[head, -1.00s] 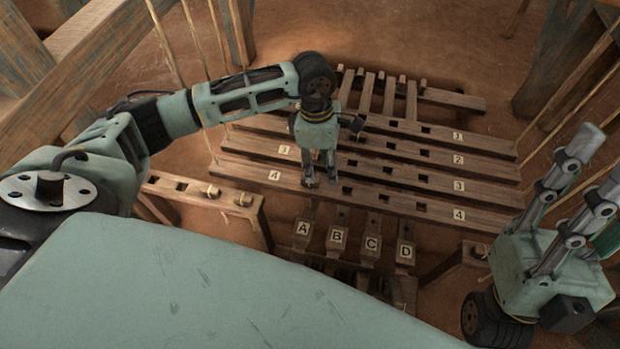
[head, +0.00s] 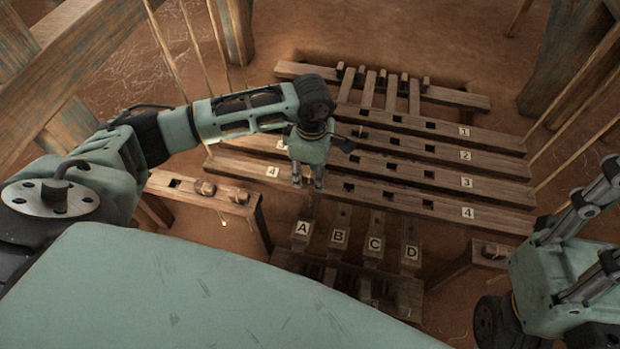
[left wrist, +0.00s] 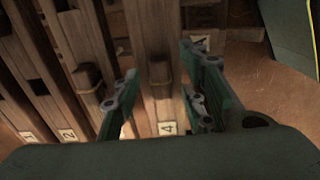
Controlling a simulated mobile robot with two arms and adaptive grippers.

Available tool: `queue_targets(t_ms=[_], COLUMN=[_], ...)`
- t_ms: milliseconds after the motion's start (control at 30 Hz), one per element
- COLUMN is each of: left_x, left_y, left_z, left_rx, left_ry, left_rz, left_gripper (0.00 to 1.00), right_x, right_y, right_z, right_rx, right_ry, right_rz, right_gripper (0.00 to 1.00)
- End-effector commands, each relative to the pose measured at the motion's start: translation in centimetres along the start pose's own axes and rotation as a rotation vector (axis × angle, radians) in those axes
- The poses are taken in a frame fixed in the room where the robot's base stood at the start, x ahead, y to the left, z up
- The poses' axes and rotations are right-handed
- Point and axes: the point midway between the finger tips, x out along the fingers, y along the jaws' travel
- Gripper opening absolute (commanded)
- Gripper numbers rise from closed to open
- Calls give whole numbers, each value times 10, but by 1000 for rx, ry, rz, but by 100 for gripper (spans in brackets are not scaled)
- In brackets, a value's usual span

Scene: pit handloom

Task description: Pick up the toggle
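My left gripper (head: 308,182) points down over the left part of the wooden bar labelled 4 (head: 450,210). In the left wrist view its fingers (left wrist: 160,95) stand apart. A small wooden toggle with a cord band (left wrist: 160,75) shows between them, upright at bar 4, with no clear finger contact. A second similar peg (left wrist: 86,78) stands on the neighbouring bar. Both are hidden or too small to tell in the head view. My right gripper (head: 595,235) is at the right edge with its fingers apart and nothing visible between them.
A right rail (head: 465,262) holds another. Treadles labelled A to D (head: 338,238) lie in front of the bars. Upright cords and wooden posts (head: 560,70) flank the bars.

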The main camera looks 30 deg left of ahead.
Motion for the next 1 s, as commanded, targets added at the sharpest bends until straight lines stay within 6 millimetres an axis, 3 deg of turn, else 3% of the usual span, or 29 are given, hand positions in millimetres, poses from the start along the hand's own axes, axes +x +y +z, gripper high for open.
queue_targets(t_ms=[67,533,833,1000], left_x=[-1,-1,-3,-15], left_y=[0,0,0,1], left_z=[0,0,0,0], left_rx=[0,0,0,0], left_ry=[0,0,0,0], left_rz=[0,0,1,2], left_gripper=[39,0,0,0], right_x=[1,0,0,5], right_y=[0,0,0,0], right_z=[0,-1,-1,-3], right_rx=[0,1,0,1], right_ry=[0,-2,-3,-1], right_rz=[0,2,2,5], right_gripper=[40,40,40,40])
